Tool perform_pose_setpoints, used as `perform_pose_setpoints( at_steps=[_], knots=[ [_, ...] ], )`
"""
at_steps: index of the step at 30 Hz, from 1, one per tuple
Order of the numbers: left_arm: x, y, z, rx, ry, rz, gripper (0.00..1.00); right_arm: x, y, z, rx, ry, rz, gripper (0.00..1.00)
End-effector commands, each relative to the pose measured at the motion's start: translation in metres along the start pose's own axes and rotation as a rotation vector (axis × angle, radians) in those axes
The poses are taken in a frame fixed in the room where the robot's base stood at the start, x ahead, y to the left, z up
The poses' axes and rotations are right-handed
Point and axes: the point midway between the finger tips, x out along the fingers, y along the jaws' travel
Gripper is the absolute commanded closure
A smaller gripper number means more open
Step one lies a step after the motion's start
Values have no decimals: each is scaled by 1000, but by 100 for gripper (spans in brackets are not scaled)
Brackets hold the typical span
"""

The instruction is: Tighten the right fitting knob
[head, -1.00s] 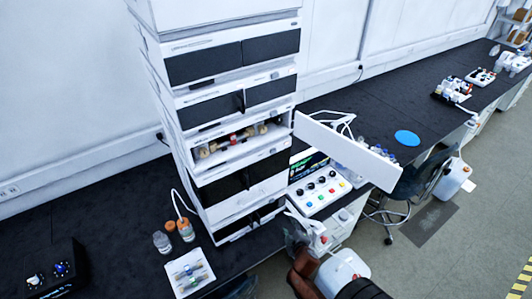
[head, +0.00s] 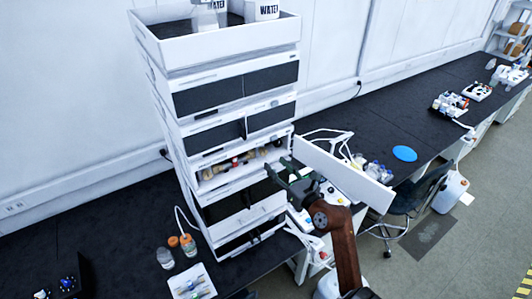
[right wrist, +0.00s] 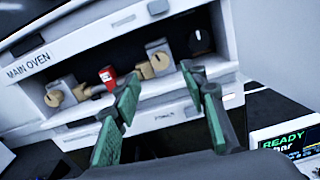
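The right fitting knob (right wrist: 160,63) is brass-coloured, on a grey block inside the open main oven (right wrist: 45,75). A similar left brass knob (right wrist: 54,98) and a red part (right wrist: 108,79) sit left of it. In the head view the oven's open bay (head: 238,164) shows midway up the white stack; its fittings are small there. My right gripper (head: 283,177) is in front of the bay's right end, just below it. In the right wrist view its green-padded fingers (right wrist: 160,84) are apart and empty, with the right knob beyond the gap. My left gripper is not in view.
The oven's white door (head: 345,175) stands swung open to the right, close to my right arm. A screen reading READY (right wrist: 288,143) lies right of the gripper. Orange-capped bottles (head: 187,245) and a white tray (head: 190,281) lie left of the stack's foot.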

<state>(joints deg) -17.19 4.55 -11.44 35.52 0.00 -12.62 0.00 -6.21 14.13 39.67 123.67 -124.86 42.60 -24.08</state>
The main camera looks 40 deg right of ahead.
Motion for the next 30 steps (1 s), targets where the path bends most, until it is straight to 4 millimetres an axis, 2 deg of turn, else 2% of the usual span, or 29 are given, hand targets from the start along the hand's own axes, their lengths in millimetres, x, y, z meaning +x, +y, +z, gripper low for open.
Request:
perform_pose_setpoints(
  at_steps=[15,20,27,30],
  knots=[
    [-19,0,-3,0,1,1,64,68,-1,0,-6,4,-3,60],
    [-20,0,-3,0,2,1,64,76,-1,0,-6,4,-3,60],
    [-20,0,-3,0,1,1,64,76,-1,-1,-6,4,-3,60],
    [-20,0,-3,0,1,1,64,76,-1,-1,-6,4,-3,67]
  ],
)
